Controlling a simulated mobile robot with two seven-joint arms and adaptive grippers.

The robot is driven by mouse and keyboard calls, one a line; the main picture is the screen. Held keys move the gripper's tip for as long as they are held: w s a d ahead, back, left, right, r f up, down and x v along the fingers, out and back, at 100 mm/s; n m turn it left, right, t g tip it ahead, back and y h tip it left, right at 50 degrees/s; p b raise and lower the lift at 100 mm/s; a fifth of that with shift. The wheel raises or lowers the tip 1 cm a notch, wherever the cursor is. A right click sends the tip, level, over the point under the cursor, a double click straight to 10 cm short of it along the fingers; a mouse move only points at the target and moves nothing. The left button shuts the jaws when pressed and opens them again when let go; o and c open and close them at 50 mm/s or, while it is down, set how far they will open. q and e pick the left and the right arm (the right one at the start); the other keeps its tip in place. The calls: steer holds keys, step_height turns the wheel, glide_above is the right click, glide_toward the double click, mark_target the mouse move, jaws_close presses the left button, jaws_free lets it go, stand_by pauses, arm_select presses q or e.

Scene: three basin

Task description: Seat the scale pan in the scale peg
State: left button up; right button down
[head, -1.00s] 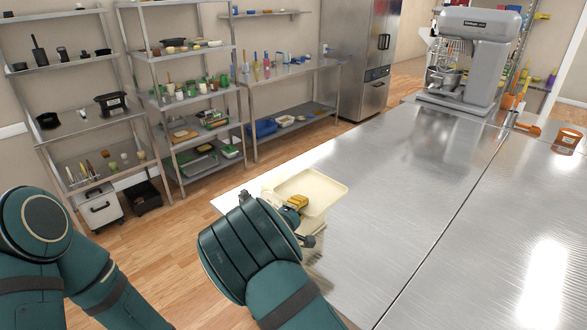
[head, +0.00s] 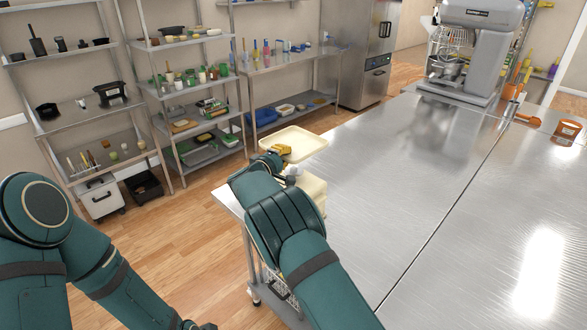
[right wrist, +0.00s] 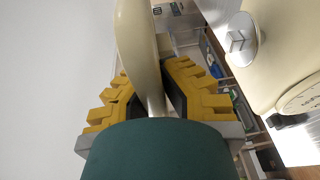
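The scale pan (head: 305,140), a shallow cream tray, is held out over the far left corner of the steel table. My right gripper (head: 283,150) has yellow fingers shut on its rim. In the right wrist view the pan (right wrist: 137,40) is seen edge-on between the fingers (right wrist: 155,95). The cream scale body (head: 313,192) stands on the table, partly hidden behind my right arm. The right wrist view shows the scale (right wrist: 285,60) with its round pale peg (right wrist: 243,40), apart from the pan. My left gripper (head: 196,326) barely shows at the bottom edge.
The steel table (head: 420,200) is mostly clear to the right. A stand mixer (head: 480,50) and orange items (head: 568,130) are at its far end. Wire and metal shelves (head: 190,90) with kitchenware line the wall beyond the wooden floor.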

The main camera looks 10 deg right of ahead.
steer(key=shift+f, duration=0.1)
stand_by(0.3)
steer(key=shift+f+b, duration=0.75)
steer(key=shift+f, duration=1.95)
steer(key=shift+p, duration=0.55)
steer(key=shift+f, duration=0.1)
steer(key=shift+f+b, duration=0.65)
steer(key=shift+f, duration=0.6)
